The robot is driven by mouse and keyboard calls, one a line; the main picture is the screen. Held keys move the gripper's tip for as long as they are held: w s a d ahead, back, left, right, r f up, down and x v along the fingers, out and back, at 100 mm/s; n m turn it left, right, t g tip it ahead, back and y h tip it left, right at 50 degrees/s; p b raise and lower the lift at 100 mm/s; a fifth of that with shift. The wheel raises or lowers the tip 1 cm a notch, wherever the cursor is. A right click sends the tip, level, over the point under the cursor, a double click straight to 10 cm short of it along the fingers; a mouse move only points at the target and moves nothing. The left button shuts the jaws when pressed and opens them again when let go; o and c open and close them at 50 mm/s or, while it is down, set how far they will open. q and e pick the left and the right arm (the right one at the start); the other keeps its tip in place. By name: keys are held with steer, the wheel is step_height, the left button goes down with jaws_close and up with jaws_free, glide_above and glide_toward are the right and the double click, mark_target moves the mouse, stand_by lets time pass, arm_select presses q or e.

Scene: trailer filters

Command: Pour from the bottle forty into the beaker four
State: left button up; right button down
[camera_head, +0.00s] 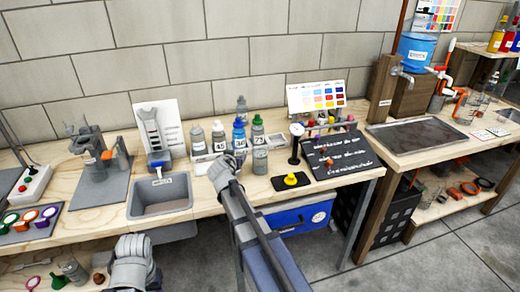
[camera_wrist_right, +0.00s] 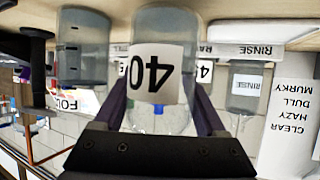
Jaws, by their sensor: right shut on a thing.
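Bottle forty (camera_wrist_right: 155,70) fills the middle of the right wrist view, upside down in the picture, with a large "40" on its white label. My right gripper (camera_wrist_right: 165,112) is shut on it, with one finger on each side. In the head view my right gripper (camera_head: 226,165) is at the front of the bottle group, and I cannot tell there which bottle is number forty. My left gripper (camera_head: 133,262) is low in front of the bench; its fingers cannot be made out. Clear glass vessels (camera_head: 474,104) stand on the right bench; no number four is readable.
A green-capped bottle (camera_head: 258,133) and a blue-topped bottle (camera_head: 239,138) stand close to the right gripper. A RINSE bottle (camera_wrist_right: 245,88) is beside bottle forty. A sink (camera_head: 160,192), a dial stand (camera_head: 295,142) and a black sloped board (camera_head: 340,155) flank the group.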

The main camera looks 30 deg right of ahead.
mark_target(232, 147)
steer(key=shift+r, duration=0.15)
step_height(232, 147, up, 5)
steer(key=p, duration=0.5)
steer(key=shift+a, duration=0.1)
stand_by(0.5)
